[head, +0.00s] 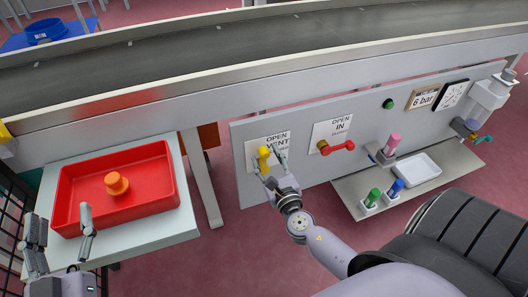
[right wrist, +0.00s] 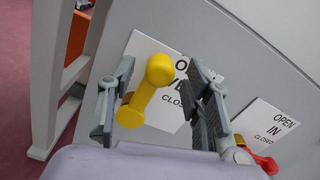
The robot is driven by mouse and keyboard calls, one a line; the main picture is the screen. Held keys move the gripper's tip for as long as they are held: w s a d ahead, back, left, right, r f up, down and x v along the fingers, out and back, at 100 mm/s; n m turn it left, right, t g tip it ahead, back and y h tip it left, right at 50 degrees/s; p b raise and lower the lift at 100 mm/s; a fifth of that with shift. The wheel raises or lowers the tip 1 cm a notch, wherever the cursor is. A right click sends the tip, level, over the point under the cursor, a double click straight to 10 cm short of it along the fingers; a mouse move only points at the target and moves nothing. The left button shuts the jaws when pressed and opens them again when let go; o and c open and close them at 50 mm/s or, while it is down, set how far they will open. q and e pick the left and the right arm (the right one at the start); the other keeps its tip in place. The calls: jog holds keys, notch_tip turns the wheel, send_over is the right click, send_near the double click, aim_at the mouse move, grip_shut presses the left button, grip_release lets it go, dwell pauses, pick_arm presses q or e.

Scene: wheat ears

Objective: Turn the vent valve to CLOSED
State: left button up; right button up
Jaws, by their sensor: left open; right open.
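The yellow vent valve handle (head: 263,157) sits on the white VENT label (head: 280,139) of the grey panel. In the right wrist view the handle (right wrist: 146,95) slants from its round hub down and to the left. The label (right wrist: 150,45) shows parts of OPEN, VENT and CLOSED behind it. My right gripper (head: 271,165) is open, with one finger on each side of the handle; in the right wrist view the fingers (right wrist: 157,98) stand apart from it. My left gripper (head: 62,224) is open and empty beside the red tray.
A red valve handle (head: 338,147) on the IN label (head: 332,130) is right of the vent valve. A red tray (head: 66,190) holding an orange knob-like object (head: 116,184) is at left. A shelf (head: 345,189) with coloured items juts out below the panel. A conveyor (head: 250,55) runs above.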

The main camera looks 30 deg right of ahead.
jog(key=shift+x, duration=1.4)
jog(key=shift+c, duration=0.2)
grip_shut()
